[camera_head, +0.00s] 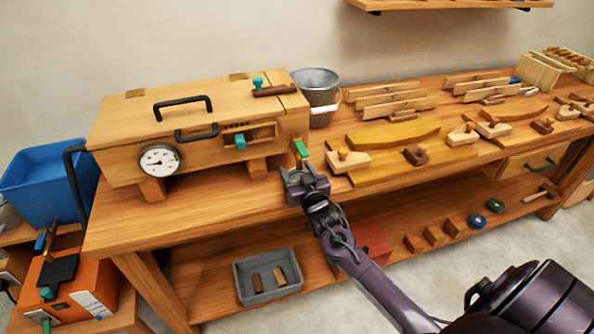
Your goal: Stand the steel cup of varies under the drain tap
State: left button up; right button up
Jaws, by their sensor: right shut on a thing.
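My right gripper (303,184) is at the front edge of the bench, just below and in front of a green-handled tap (300,148) at the right end of the wooden box (205,125). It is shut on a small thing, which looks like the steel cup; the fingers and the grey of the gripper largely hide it. I cannot tell whether it touches the bench top. My left gripper is not in view.
A metal bucket (318,88) stands behind the box's right end. Wooden planes and a yellow curved board (393,136) lie to the right on the bench (205,203). A grey tray (242,287) sits on the lower shelf. The bench front left of my gripper is clear.

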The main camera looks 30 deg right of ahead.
jog(key=o, duration=1.1)
jog(key=shift+f, duration=0.1)
jog(key=shift+s+a+f, duration=0.1)
jog(key=shift+s, duration=0.35)
jog(key=s, duration=0.4)
jog(key=s+a+b, duration=0.1)
jog(key=s, duration=0.1)
jog(key=shift+s+a, duration=0.1)
jog(key=shift+s, duration=0.3)
